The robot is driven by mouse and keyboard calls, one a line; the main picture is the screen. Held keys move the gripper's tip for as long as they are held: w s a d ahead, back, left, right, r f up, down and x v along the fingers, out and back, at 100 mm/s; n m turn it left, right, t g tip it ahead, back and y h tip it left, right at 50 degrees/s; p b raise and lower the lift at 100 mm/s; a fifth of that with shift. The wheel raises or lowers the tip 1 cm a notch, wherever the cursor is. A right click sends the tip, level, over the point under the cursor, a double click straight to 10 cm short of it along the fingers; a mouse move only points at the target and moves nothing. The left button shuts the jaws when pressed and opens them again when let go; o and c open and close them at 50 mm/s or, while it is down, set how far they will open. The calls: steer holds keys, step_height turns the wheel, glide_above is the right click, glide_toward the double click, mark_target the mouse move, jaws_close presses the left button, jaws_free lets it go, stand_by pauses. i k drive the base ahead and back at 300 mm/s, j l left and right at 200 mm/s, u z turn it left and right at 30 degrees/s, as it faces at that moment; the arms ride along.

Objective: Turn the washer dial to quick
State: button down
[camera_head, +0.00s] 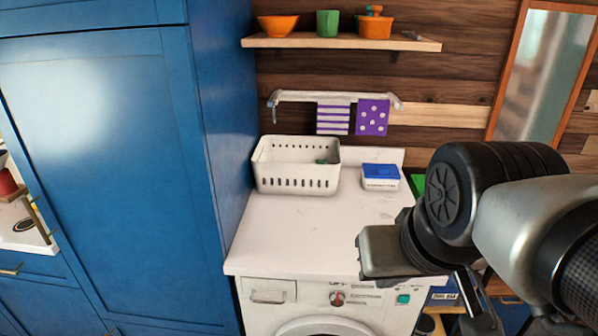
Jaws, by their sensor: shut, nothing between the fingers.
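The washer (257,316) is a white front-loader under the pale counter, with its round door cut off by the bottom edge. Its dial (338,298) is a small knob with a red mark on the front panel, below small lettering that seems to read OFF. The other labels around it are too small to read, so I cannot tell the dial's exact setting. My gripper (468,302) is at the lower right, pointing down, to the right of the dial and apart from it in the picture. It is shut and empty; my wrist hides part of it.
A white basket (297,180) and a blue-lidded box (380,176) stand on the counter (300,232). A teal button (403,299) is right of the dial. A tall blue cabinet (110,160) borders the left. A shelf (340,43) holds pots above. The counter's front is clear.

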mark_target(338, 298)
steer(key=i+j+z, duration=0.25)
steer(key=j, duration=0.25)
steer(key=k+l, duration=0.1)
steer(key=i+j+z, duration=0.15)
steer(key=k+l+u, duration=0.15)
steer(key=k+j, duration=0.1)
steer(key=j, duration=0.4)
steer(key=k+j+z, duration=0.1)
steer(key=j, duration=0.4)
steer(key=k+j, duration=0.1)
steer(key=j, duration=0.4)
